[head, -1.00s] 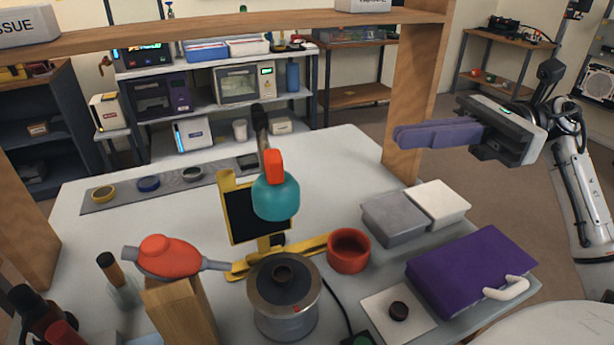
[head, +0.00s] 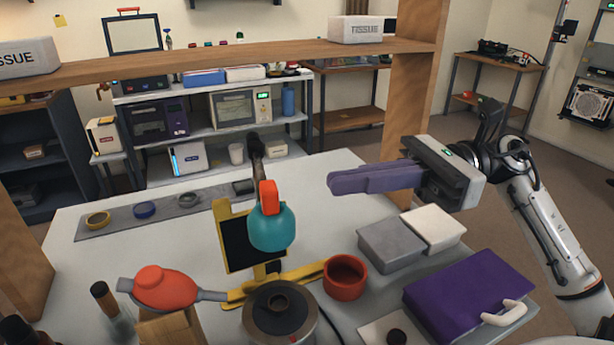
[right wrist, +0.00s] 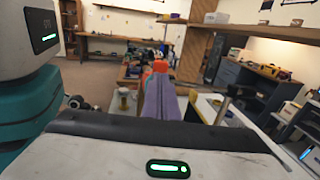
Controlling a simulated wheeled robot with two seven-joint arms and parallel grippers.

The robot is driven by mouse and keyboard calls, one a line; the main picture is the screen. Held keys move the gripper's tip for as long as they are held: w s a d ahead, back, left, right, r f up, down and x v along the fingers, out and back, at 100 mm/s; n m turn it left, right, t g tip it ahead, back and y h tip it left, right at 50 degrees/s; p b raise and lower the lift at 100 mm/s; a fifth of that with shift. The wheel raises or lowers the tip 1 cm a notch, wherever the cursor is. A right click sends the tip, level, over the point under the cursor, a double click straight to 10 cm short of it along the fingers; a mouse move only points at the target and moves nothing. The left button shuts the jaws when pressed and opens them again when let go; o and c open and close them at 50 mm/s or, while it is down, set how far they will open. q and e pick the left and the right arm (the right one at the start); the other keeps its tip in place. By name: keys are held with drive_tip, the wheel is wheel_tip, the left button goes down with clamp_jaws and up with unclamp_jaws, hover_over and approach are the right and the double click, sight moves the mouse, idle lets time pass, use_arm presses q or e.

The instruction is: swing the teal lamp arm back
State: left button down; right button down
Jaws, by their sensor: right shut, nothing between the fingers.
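The teal lamp (head: 272,228) has a rounded teal head with an orange-red piece above it and a dark arm (head: 257,155) reaching back. Its head hangs over the middle of the table, in front of a black panel with a yellow frame (head: 222,240). My right gripper (head: 332,184) has long purple fingers, shut and empty. In the head view it is to the right of the lamp head, with a clear gap between them. The purple fingers (right wrist: 160,98) also show in the right wrist view, with something orange (right wrist: 160,66) just beyond their tips. My left gripper is out of view.
A red cup (head: 345,278), a grey box (head: 390,244), a white box (head: 433,229) and a purple case (head: 470,300) occupy the right of the table (head: 330,215). A metal pot (head: 280,318) stands in front. A wooden shelf beam (head: 230,62) spans the back, its post (head: 408,115) at right.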

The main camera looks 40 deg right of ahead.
sight(277, 191)
drive_tip(key=p+x, duration=0.1)
drive_tip(key=x, duration=0.3)
drive_tip(key=shift+w+a+r, duration=0.1)
drive_tip(key=shift+a+r, duration=0.05)
drive_tip(key=shift+a, duration=0.15)
drive_tip(key=shift+w+a, duration=0.15)
drive_tip(key=shift+a, duration=0.2)
drive_tip(key=shift+w+a, duration=0.15)
drive_tip(key=shift+a, duration=0.2)
